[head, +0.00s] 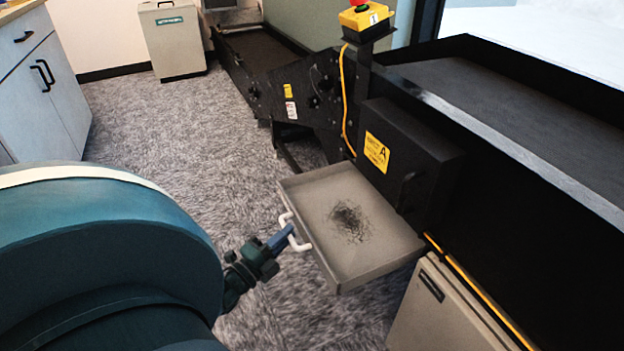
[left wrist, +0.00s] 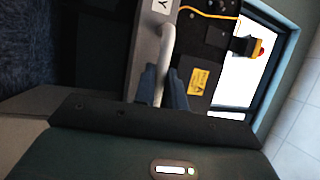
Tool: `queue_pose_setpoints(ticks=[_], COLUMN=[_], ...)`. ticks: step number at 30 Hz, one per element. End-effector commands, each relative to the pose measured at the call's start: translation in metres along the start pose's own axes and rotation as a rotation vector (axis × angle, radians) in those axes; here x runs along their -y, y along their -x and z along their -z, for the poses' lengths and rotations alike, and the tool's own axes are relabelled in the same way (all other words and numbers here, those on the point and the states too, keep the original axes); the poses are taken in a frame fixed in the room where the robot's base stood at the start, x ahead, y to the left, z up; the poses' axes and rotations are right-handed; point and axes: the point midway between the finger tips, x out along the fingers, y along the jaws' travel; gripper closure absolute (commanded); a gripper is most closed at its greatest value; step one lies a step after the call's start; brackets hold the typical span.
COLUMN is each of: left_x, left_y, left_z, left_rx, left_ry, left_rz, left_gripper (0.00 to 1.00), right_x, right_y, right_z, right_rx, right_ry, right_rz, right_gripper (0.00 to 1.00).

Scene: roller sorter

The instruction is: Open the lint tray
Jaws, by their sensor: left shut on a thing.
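The lint tray (head: 375,262) is a shallow grey tray pulled out from the black roller sorter (head: 425,160), with a patch of dark lint on its floor. Its white handle (head: 292,232) is on the tray's near left side. My left gripper (head: 283,238) is shut on the handle, with its blue fingers around the bar. In the left wrist view the white handle (left wrist: 163,68) runs between the fingers of my left gripper (left wrist: 162,88). My right gripper is not in view.
A grey bin (head: 440,308) stands under the sorter, right of the tray. A yellow box with a red button (head: 367,17) tops a post. A white cabinet (head: 45,95) stands at left and another bin (head: 173,40) at the back. Carpet between is clear.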

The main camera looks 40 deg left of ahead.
Motion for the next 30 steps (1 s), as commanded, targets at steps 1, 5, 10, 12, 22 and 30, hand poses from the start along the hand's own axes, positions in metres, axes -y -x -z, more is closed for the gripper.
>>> queue_pose_setpoints(ticks=[1,5,10,12,22,30], left_x=[0.003,0.005,0.007,0.007,0.007,0.007], left_y=[0.009,0.026,0.037,0.038,0.039,0.038], left_z=[-0.003,-0.010,-0.014,-0.015,-0.015,-0.015], left_rx=[-0.001,-0.001,-0.002,-0.002,-0.002,-0.001], left_ry=[0.000,0.000,0.002,0.002,0.001,0.001], left_rz=[-0.003,-0.001,0.001,0.001,0.002,0.002], left_gripper=[1.00,1.00,1.00,1.00,0.87,0.66], right_x=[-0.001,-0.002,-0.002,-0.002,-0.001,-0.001], right_y=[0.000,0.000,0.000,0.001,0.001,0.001], right_z=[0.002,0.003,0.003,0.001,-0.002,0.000], right_rx=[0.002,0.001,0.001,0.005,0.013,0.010], right_ry=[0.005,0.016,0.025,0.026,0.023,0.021], right_rz=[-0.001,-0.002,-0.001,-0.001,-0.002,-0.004], right_gripper=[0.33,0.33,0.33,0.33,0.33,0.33])
